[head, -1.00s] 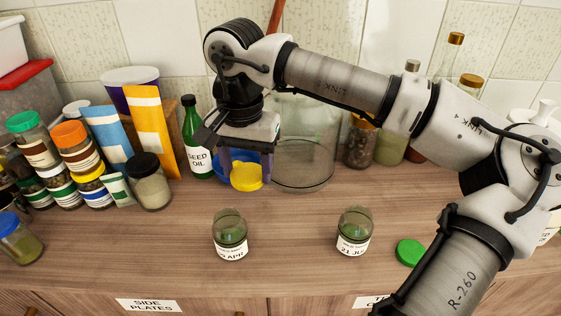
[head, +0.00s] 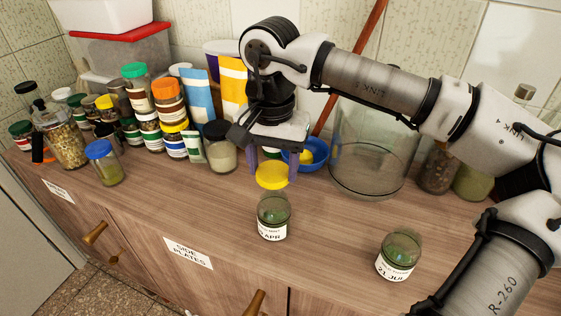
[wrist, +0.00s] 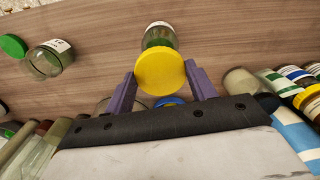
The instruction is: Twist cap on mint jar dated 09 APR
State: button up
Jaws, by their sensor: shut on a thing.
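My gripper (head: 272,174) is shut on a yellow cap (head: 271,178), which sits level between the purple fingers. In the wrist view the cap (wrist: 160,72) lies between both fingertips (wrist: 160,80). A green glass jar (head: 273,216) with a label ending in "APR" stands upright on the counter; its day number is not readable. The cap appears just above and behind its mouth in the head view; I cannot tell whether they touch. The jar also shows past the cap in the wrist view (wrist: 160,36). A similar jar labelled "21 JU…" (head: 398,255) stands to the right, uncapped.
A blue bowl (head: 318,148) with something yellow inside stands behind my gripper. A large glass container (head: 368,165) is behind right. Several spice jars and packets crowd the left. A green cap (wrist: 12,45) lies near the other jar. The counter (head: 330,235) between the jars is clear.

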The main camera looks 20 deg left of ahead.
aim_at(273, 185)
jog(key=shift+f, duration=0.15)
jog(key=shift+f+b, duration=2.25)
jog(key=shift+f, duration=0.25)
jog(key=shift+f+b, duration=0.8)
jog(key=shift+b, duration=0.05)
dwell(0.8)
jog(key=m+b, duration=0.1)
jog(key=m, duration=0.3)
jog(key=shift+m, duration=0.3)
jog(key=o, duration=1.5)
jog(key=shift+c, duration=0.2)
jog(key=shift+r, duration=0.2)
